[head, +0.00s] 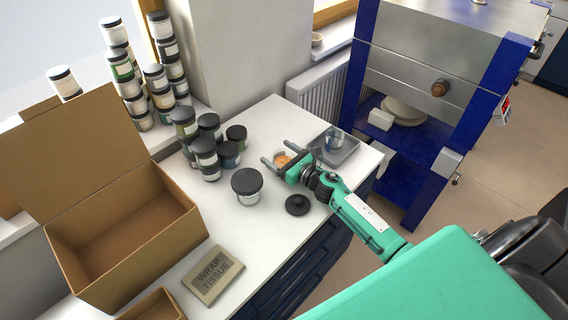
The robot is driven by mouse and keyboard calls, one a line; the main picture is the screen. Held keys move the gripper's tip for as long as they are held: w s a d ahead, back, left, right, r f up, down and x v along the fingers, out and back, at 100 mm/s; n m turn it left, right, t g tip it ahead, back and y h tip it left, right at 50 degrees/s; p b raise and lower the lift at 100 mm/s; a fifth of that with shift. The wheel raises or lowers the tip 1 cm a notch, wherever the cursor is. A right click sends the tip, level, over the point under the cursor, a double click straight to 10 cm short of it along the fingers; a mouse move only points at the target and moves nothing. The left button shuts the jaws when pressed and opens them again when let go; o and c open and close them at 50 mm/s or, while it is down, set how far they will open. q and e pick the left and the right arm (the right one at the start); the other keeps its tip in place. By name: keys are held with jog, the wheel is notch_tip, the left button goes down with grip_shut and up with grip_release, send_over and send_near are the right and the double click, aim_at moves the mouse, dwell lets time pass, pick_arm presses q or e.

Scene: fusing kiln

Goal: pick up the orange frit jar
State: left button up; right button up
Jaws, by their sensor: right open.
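The orange frit jar (282,159) stands on the white counter (258,238), partly hidden by my right gripper. Its orange contents show from above, and I see no lid on it. My right gripper (277,153) is open, with its two fingers on either side of the jar. I cannot tell whether the fingers touch it. My left gripper is not in view.
A dark-lidded jar (247,186) and a loose black lid (297,204) are close to my right gripper. Several lidded jars (205,158) cluster to the left. A grey tray (346,155) holds a small container behind. An open cardboard box (125,240) stands left.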

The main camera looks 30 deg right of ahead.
jog(key=c, duration=1.2)
